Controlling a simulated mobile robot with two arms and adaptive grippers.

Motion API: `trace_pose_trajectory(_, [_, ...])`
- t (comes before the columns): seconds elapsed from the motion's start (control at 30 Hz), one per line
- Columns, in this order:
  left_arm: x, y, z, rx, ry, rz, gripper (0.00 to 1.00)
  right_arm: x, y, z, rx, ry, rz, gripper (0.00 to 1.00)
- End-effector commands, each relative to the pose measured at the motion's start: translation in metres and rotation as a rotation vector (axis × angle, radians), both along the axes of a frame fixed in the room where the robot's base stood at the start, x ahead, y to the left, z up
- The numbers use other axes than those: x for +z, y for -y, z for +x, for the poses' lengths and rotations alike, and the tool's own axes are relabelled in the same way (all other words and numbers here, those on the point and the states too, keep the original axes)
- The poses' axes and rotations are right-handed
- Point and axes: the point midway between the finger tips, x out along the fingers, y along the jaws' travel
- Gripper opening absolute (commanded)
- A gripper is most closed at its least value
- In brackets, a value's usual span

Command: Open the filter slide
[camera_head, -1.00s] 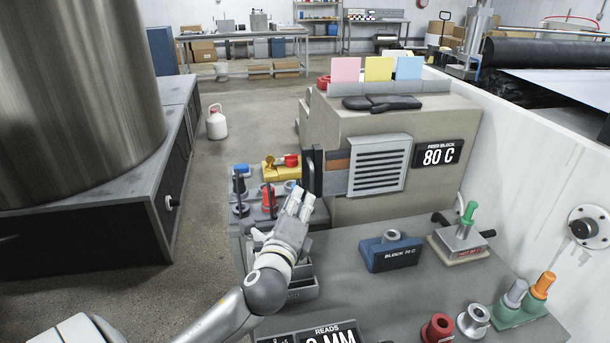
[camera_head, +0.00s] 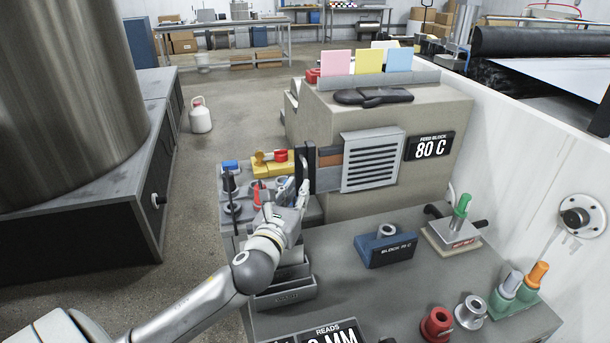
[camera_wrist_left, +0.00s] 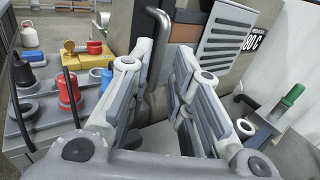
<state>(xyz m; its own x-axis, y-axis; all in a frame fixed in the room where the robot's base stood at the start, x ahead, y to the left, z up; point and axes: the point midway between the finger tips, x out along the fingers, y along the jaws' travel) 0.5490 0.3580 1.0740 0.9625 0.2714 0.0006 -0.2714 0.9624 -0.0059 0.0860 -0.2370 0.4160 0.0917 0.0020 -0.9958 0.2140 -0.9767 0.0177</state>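The filter slide (camera_head: 329,170) shows as a brown and grey plate sticking out left of the vented panel on the feed block. Its dark upright handle (camera_head: 305,168) stands at its left end. My left gripper (camera_head: 300,188) is at the lower front of this handle. In the left wrist view my left gripper (camera_wrist_left: 166,55) has its fingers apart. The dark bar of the handle (camera_wrist_left: 157,48) shows between them, and I see no firm contact. Part of the handle is hidden behind the fingers. My right gripper is not in view.
The feed block (camera_head: 405,115) carries an 80 C sign (camera_head: 430,146). A grey rack (camera_head: 232,190) with tools and a yellow block (camera_head: 270,162) stands left of the handle. A blue block (camera_head: 385,245) and a green-handled tool (camera_head: 460,212) stand on the bench.

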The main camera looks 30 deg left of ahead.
Motion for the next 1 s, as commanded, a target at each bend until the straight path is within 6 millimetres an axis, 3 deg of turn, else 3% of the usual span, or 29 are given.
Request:
trace_pose_trajectory(0.2, [0.002,-0.010,0.037,0.001,0.001,-0.003,0.19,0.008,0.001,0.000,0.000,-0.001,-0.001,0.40])
trace_pose_trajectory(0.4, [0.001,-0.016,0.057,0.000,0.000,-0.001,0.19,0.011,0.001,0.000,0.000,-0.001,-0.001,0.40])
trace_pose_trajectory(0.83, [0.000,-0.018,0.064,0.000,0.000,-0.002,0.19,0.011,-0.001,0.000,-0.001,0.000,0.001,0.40])
trace_pose_trajectory(1.0, [0.000,-0.018,0.064,0.000,0.000,-0.002,0.00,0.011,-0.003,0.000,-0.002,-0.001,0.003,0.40])
